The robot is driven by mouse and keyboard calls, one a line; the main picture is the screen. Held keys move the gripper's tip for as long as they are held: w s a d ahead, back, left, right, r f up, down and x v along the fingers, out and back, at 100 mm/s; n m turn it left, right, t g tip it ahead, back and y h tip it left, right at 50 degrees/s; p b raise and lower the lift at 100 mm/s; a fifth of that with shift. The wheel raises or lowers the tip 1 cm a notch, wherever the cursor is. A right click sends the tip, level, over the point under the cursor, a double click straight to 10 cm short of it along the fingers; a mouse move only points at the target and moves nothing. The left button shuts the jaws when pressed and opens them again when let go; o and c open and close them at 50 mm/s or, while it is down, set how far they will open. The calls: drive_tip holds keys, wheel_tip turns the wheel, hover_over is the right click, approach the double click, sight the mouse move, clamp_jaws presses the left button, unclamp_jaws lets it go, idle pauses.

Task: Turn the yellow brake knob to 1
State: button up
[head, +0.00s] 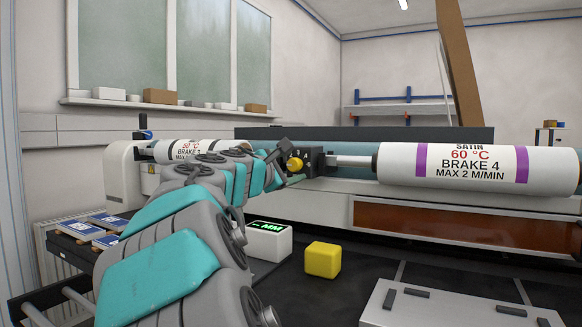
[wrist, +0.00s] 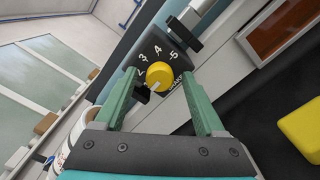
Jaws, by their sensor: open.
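The yellow brake knob (wrist: 159,75) sits on a black control box (wrist: 178,48), and both also show in the head view, the knob (head: 295,164) on the box (head: 316,161). White numerals 2 to 5 curve around the knob's upper side in the wrist view. A white pointer mark on the knob points down and left, below the 2. I cannot read a 1; that area is partly behind a finger. My gripper (wrist: 160,73) is open, with one green finger on each side of the knob. Contact with the knob cannot be made out.
A white roll (head: 475,165) reading "BRAKE 4" lies right of the box, and another lies left (head: 185,150). A yellow cube (head: 322,260) and a white box with a green display (head: 270,240) stand on the dark surface below. A metal plate (head: 450,308) lies front right.

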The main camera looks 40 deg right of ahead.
drive_tip(key=v, duration=0.7)
drive_tip(key=shift+a+b, duration=0.25)
drive_tip(key=shift+b, duration=0.05)
drive_tip(key=shift+f, duration=0.1)
